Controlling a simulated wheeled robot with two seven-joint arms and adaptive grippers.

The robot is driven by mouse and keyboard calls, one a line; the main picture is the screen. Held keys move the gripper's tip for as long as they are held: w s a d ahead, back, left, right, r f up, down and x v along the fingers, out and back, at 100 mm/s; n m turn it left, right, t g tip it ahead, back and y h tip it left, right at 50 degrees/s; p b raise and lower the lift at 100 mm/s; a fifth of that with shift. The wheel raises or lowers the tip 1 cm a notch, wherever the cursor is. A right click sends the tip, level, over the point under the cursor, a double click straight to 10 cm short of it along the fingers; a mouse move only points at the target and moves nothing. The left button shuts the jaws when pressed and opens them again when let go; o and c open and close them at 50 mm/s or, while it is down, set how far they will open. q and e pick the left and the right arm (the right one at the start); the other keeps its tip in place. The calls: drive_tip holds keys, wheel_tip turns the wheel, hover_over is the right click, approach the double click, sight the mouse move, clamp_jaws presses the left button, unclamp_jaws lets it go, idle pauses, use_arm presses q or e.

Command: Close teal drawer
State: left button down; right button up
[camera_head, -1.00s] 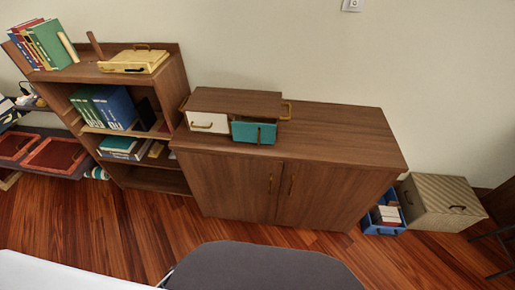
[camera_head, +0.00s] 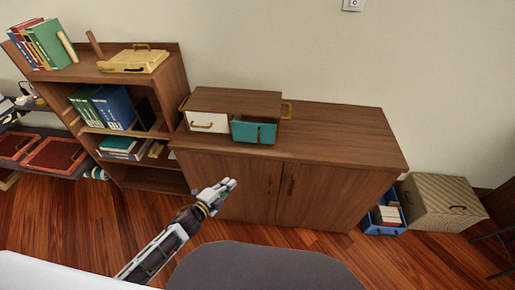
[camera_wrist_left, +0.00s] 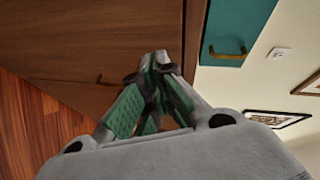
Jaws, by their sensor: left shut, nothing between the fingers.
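The teal drawer (camera_head: 254,132) is pulled out from the front of a small brown drawer box (camera_head: 238,101) on top of the wooden cabinet. Its brass handle is on its front. The teal front also shows at the top of the left wrist view (camera_wrist_left: 236,28), with its handle. My left gripper (camera_head: 228,186) is shut and empty, in front of the cabinet doors, below and left of the teal drawer and apart from it. Its green-padded fingers (camera_wrist_left: 158,64) meet in the left wrist view. My right gripper is not in view.
A white drawer (camera_head: 208,123) sits beside the teal one. The cabinet top (camera_head: 345,135) is clear to the right. A bookshelf (camera_head: 172,88) with books stands at left. A blue crate (camera_head: 384,229) and a woven box (camera_head: 437,203) stand on the floor at right. A dark grey chair (camera_head: 262,268) is nearest.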

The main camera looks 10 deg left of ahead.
use_arm(q)
drive_tip(key=s+d+r+m+h+b, duration=0.1)
drive_tip(key=d+r+m+h, duration=0.2)
drive_tip(key=d+r, duration=0.3)
wheel_tip(320, 180, up, 5)
drive_tip(key=shift+r+m+t+h, duration=0.15)
drive_tip(key=shift+m+t+h, duration=0.2)
drive_tip(key=shift+m, duration=0.55)
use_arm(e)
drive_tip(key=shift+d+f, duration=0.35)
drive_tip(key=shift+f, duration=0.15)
use_arm(q)
drive_tip(key=shift+s, duration=0.1)
drive_tip(key=w+a+p+x, duration=0.1)
drive_tip(key=a+x, duration=0.1)
drive_tip(key=x, duration=1)
drive_tip(key=shift+w, duration=0.65)
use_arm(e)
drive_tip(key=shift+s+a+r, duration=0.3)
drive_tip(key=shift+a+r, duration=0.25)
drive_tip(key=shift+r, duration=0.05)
use_arm(q)
drive_tip(key=shift+w, duration=0.1)
